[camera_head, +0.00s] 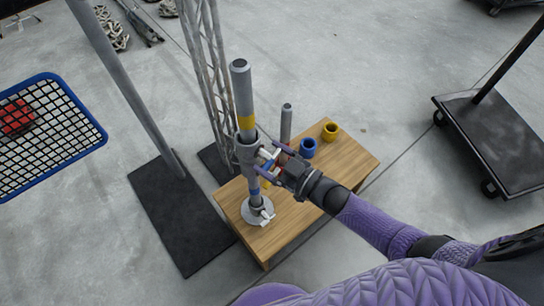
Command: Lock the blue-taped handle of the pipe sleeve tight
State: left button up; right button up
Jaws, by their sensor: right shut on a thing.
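The grey pipe sleeve (244,151) sits around an upright pipe (241,90) with a yellow band, standing on a round metal base (257,213) on the wooden table. My right gripper (269,167) reaches in from the lower right and is shut on the blue-taped handle (264,154) at the sleeve's right side. The fingers partly hide the handle, so its exact angle is hard to tell. A yellow piece (267,184) shows just below the fingers. My left gripper is not in view.
A short grey pipe (286,122), a blue ring (308,148) and a yellow ring (330,131) stand on the table (350,166) behind my gripper. A lattice truss (207,75) and a pole (125,85) rise to the left. A dark cart (492,130) is at right.

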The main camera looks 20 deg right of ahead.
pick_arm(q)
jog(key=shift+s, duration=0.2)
pick_arm(e)
jog(key=o, duration=0.8)
jog(key=shift+o, duration=0.8)
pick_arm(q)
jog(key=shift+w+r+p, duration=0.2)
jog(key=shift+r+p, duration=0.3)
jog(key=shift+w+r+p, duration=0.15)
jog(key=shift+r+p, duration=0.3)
pick_arm(e)
jog(key=v, duration=1)
